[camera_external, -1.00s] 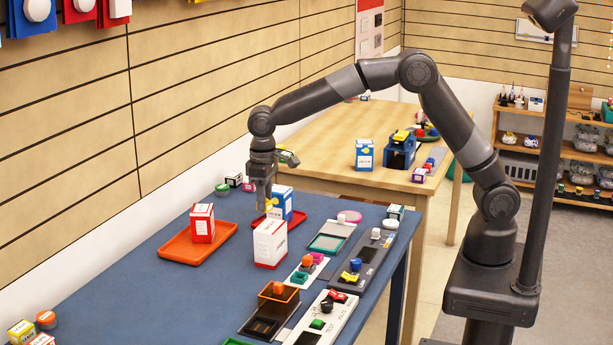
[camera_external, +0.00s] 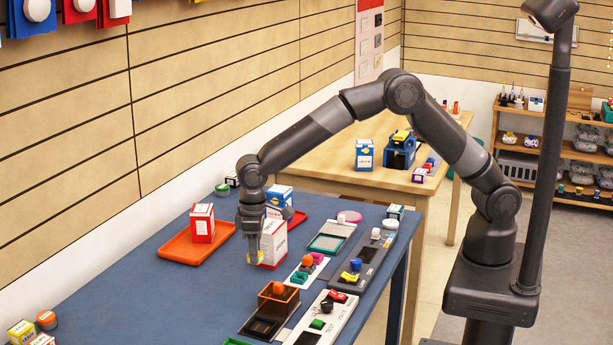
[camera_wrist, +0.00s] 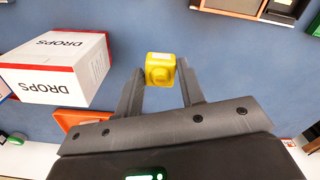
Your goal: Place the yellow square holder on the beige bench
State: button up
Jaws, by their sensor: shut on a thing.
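The yellow square holder (camera_wrist: 160,60) is a small block with a round feature on its face, held between my fingertips in the wrist view. In the outside view the yellow holder (camera_external: 257,258) hangs at the tip of my gripper (camera_external: 255,248), over the blue table, in front and left of the white-and-red box. My gripper (camera_wrist: 160,76) is shut on it in the wrist view. I cannot tell its exact height above the table. The beige bench (camera_external: 330,165), a light wooden table, stands beyond the blue table.
On the blue table (camera_external: 130,290) are a white-and-red DROPS box (camera_external: 275,245), an orange tray (camera_external: 180,250) with a red-and-white box (camera_external: 202,223), and several panels at right. The beige bench holds a blue-and-white box (camera_external: 364,155) and a blue holder (camera_external: 400,152).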

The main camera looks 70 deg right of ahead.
aim_at(257, 285)
jog(key=shift+f, duration=3.5)
jog(key=shift+f, duration=0.15)
jog(key=o, duration=1)
